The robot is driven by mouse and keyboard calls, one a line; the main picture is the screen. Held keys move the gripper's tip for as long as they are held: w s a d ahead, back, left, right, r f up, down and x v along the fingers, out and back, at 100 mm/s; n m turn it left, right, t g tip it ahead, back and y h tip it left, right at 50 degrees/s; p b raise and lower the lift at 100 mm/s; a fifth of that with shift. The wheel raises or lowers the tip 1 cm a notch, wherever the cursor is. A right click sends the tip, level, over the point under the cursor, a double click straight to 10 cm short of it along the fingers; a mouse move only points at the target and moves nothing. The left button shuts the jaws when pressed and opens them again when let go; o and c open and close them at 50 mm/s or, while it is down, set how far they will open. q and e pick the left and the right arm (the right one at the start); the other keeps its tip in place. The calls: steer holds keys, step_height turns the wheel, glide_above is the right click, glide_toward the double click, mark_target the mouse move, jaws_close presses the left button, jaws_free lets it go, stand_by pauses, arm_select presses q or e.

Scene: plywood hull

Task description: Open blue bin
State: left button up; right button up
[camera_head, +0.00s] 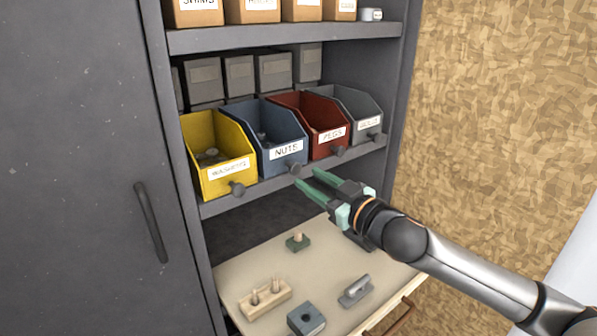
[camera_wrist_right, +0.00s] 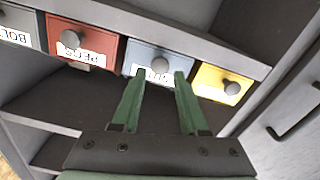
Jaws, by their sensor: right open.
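The blue bin (camera_head: 272,167), labelled NUTS, sits on the middle shelf between the yellow and red bins. Its round grey knob (camera_head: 294,168) sticks out at the shelf's front edge. My right gripper (camera_head: 307,178) is open and empty, its green fingertips just in front of and slightly below this knob. In the right wrist view the blue bin (camera_wrist_right: 150,52) faces me upside down, and its knob (camera_wrist_right: 159,65) lies between the open fingertips (camera_wrist_right: 160,75). I cannot tell whether they touch it. The label is partly hidden there. My left gripper is not in view.
The yellow bin (camera_head: 219,186) is on the left, the red bin (camera_head: 318,150) and grey bin (camera_head: 352,113) on the right, each with a knob. Below, a pale board (camera_head: 335,258) holds several small parts. A dark cabinet door (camera_head: 75,170) stands on the left.

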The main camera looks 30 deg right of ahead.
mark_target(297, 171)
steer(key=shift+w+a+p, duration=0.15)
steer(key=shift+w+p, duration=0.05)
steer(key=shift+w, duration=1.1)
steer(key=shift+w+a+p, duration=0.1)
steer(key=shift+w+p, duration=0.05)
steer(key=shift+w, duration=1.1)
jaws_close()
